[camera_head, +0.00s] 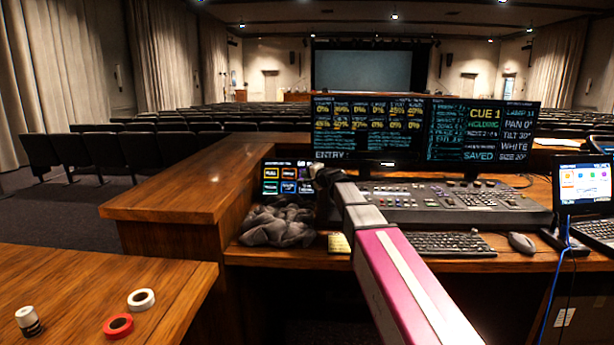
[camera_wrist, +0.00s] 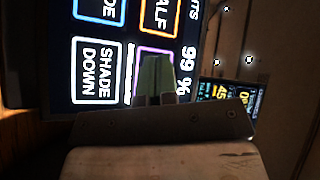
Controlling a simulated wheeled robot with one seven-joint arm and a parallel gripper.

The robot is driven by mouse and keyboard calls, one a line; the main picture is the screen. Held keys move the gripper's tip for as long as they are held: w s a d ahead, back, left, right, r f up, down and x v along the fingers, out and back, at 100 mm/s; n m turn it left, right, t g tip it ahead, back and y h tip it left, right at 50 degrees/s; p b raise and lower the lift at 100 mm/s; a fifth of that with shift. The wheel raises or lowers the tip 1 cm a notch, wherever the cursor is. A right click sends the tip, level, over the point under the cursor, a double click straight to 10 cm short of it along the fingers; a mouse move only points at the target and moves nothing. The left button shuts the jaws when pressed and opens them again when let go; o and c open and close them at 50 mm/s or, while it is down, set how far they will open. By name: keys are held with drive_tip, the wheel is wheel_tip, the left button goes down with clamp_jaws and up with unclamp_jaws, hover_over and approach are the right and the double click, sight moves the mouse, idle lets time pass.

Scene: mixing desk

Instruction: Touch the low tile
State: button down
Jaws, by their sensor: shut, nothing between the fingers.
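A dark touch panel (camera_head: 286,178) with several bright-bordered tiles stands at the left end of the desk. In the wrist view the panel (camera_wrist: 128,50) is close and turned sideways. A purple-bordered tile (camera_wrist: 157,51) is partly behind my gripper (camera_wrist: 155,60), and its label is hidden, so I cannot tell whether it is the low tile. My gripper's greenish fingers are shut and empty, over that tile; I cannot tell whether they touch it. A white SHADE DOWN tile (camera_wrist: 97,70) is beside it, and an orange HALF tile (camera_wrist: 160,15) is above it.
A dark crumpled cloth (camera_head: 277,225) lies below the panel. The mixing console (camera_head: 450,200) and two monitors (camera_head: 425,130) are to the right, with a keyboard (camera_head: 450,244) in front. A wooden ledge (camera_head: 190,185) rises on the left.

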idle(0.4)
drive_tip(key=shift+s+r, duration=0.35)
drive_tip(key=shift+s, duration=0.25)
drive_tip(key=shift+s, duration=0.1)
drive_tip(key=shift+s+a+r, duration=0.1)
drive_tip(key=shift+s+r, duration=0.3)
drive_tip(key=shift+s, duration=0.3)
drive_tip(key=shift+s+d+r, duration=0.1)
drive_tip(key=shift+s+r, duration=0.25)
drive_tip(key=shift+s, duration=0.4)
drive_tip(key=shift+s+a+r, duration=0.1)
drive_tip(key=shift+s+r, duration=0.3)
drive_tip(key=shift+s, duration=0.3)
